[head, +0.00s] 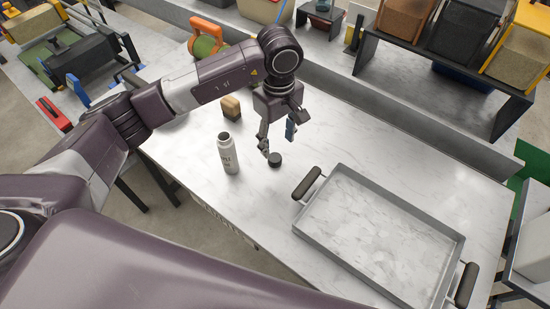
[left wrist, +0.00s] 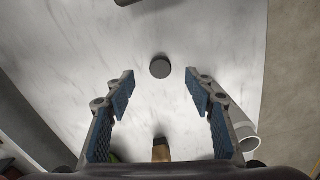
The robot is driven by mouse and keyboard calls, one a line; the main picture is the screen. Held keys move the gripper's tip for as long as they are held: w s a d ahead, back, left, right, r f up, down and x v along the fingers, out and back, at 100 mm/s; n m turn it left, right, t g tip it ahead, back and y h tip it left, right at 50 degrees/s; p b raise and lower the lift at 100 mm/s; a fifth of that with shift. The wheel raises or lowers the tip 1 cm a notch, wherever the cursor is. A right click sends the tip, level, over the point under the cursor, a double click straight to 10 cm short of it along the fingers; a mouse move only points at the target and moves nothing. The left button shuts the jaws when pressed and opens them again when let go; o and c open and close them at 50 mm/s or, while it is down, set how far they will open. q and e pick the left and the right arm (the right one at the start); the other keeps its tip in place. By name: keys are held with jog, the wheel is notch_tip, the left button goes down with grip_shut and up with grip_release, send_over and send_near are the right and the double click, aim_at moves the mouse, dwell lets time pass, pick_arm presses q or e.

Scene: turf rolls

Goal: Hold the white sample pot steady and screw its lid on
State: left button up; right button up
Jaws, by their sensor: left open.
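The white sample pot (head: 229,158) stands upright on the marble-look table with its mouth open and dark lettering on its side. It also shows at the right of the left wrist view (left wrist: 242,118), outside the fingers. The dark round lid (head: 275,160) lies flat on the table, to the right of the pot and apart from it. In the left wrist view the lid (left wrist: 160,67) lies centred ahead of the fingertips. My left gripper (head: 278,142) is open and empty above the lid, its blue-padded fingers spread to either side. My right gripper is not in view.
A grey tray (head: 324,250) with dark handles lies on the table to the right. A brown-and-black block (head: 231,107) stands behind the pot. An orange-handled roll (head: 206,37) is at the back. Bare table surrounds the lid.

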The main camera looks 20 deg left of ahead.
aim_at(276, 158)
pick_arm(q)
notch_tip(276, 158, down, 2)
jog(key=shift+f+p, duration=0.1)
jog(key=shift+p, duration=0.3)
jog(key=shift+f, duration=0.2)
jog(key=shift+a+f+p, duration=0.1)
jog(key=shift+f+p, duration=0.25)
jog(key=shift+p, duration=0.1)
jog(key=f+p, duration=0.2)
jog(key=f, duration=0.1)
jog(key=shift+w+a+f, duration=0.1)
jog(key=shift+a+f, duration=0.1)
jog(key=shift+f, duration=0.55)
jog(key=shift+w, duration=0.1)
jog(key=c, duration=0.8)
